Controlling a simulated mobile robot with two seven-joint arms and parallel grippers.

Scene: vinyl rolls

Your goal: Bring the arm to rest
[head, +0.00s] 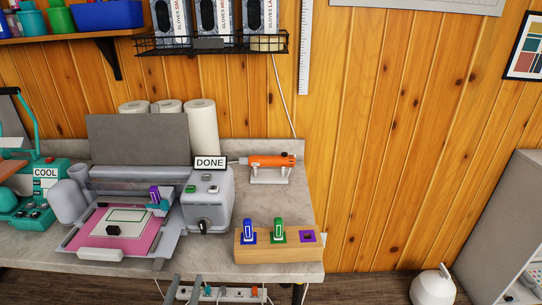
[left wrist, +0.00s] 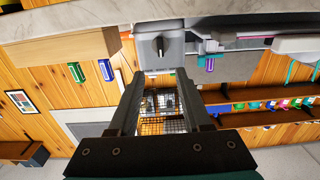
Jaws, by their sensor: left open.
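My left gripper (left wrist: 160,75) shows in the left wrist view with its two dark fingers apart and nothing between them. In the head view its grey fingers (head: 184,281) reach in at the bottom edge, in front of the table, apart from the objects on it. The rest of the left arm is hidden below the frame. My right gripper is in neither view.
A grey cutting machine (head: 211,203) with a DONE sign (head: 210,163) stands on the table (head: 290,190). A wooden block (head: 275,248) holds blue and green tools; its purple-marked slot is empty. A purple tool (head: 155,193) is at the machine. A power strip (head: 222,294) hangs below.

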